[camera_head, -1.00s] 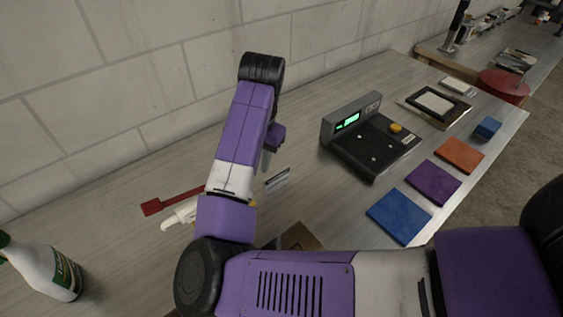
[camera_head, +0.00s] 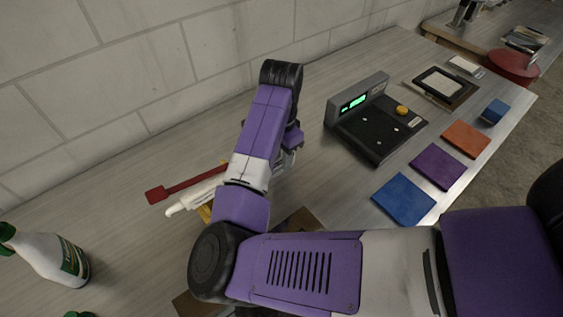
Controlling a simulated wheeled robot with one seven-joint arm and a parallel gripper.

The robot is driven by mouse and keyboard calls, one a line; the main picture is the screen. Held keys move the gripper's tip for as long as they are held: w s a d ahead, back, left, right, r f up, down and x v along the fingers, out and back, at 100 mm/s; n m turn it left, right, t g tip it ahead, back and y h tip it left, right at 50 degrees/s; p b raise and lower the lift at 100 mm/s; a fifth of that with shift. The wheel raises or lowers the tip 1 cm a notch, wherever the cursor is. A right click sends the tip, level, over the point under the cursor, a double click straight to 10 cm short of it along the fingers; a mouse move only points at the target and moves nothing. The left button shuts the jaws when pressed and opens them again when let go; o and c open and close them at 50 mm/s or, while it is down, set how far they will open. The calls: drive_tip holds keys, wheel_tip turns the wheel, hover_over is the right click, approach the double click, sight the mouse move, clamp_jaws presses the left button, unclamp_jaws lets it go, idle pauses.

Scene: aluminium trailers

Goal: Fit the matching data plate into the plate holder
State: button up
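My gripper (camera_head: 291,140) hangs below the purple forearm, near the middle of the bench. The arm hides most of it, so its fingers and anything between them cannot be made out. The small pale card with printing seen a moment earlier is not clearly visible; a greyish bit shows beside the gripper. A dark-framed item with a pale panel (camera_head: 446,82) lies at the back right; I cannot tell whether it is the plate holder. No data plate can be identified with certainty.
A black device with a green display (camera_head: 377,124) stands right of the gripper. Blue (camera_head: 404,199), purple (camera_head: 438,166) and orange (camera_head: 466,139) squares line the front edge near a blue block (camera_head: 495,111).

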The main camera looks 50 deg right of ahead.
sight(281, 165)
drive_tip(key=shift+f, duration=1.4)
clamp_jaws()
